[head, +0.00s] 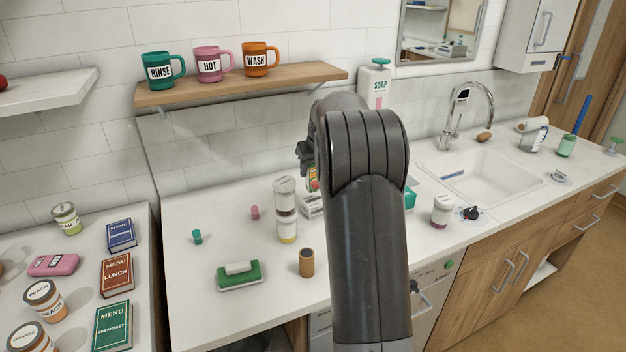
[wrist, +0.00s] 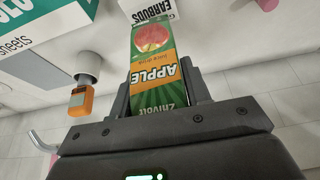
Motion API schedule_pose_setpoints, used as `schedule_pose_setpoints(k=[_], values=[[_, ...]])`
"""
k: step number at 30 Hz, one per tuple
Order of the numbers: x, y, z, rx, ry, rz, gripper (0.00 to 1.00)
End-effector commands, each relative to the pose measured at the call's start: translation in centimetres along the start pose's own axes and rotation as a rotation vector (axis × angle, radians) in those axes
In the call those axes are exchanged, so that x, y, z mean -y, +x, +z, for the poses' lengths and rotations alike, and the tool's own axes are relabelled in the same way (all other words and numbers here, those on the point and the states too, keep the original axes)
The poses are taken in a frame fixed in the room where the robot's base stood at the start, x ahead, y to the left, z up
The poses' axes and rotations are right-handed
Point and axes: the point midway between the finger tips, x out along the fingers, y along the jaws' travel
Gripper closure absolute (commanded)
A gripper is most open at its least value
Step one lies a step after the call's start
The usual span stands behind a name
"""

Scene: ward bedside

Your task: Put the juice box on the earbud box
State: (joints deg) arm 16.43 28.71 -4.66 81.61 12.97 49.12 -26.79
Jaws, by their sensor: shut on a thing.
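My gripper (wrist: 158,92) is shut on the juice box (wrist: 155,62), a green and orange carton with an apple picture, in the wrist view. In the head view my arm hides most of the juice box; a small coloured part (head: 313,180) shows beside my gripper (head: 305,155). The earbud box (wrist: 183,6), white with dark lettering, is at the top edge of the wrist view, partly behind the juice box's end. A white box (head: 311,208) on the counter in the head view, partly hidden by my arm, appears to be it. I cannot tell whether the two boxes touch.
Stacked jars (head: 286,208) stand just left of the white box. A teal box (head: 410,199) and a lidded jar (head: 441,211) are right of my arm. A mug shelf (head: 240,84) hangs above.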

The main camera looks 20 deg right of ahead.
Motion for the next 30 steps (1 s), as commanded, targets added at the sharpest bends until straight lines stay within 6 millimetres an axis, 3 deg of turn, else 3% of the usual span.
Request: schedule_pose_setpoints(k=[9, 20, 21, 28, 30], values=[[0.0, 3.5, 1.5, 0.0, 0.0, 0.0, 0.85], [0.0, 3.9, 1.6, 0.0, 0.0, -0.001, 0.85], [0.0, 3.9, 1.6, 0.001, 0.0, -0.001, 0.53], [0.0, 3.8, 1.6, 0.0, 0.0, -0.001, 0.35], [0.0, 3.8, 1.6, 0.0, 0.0, -0.001, 0.35]])
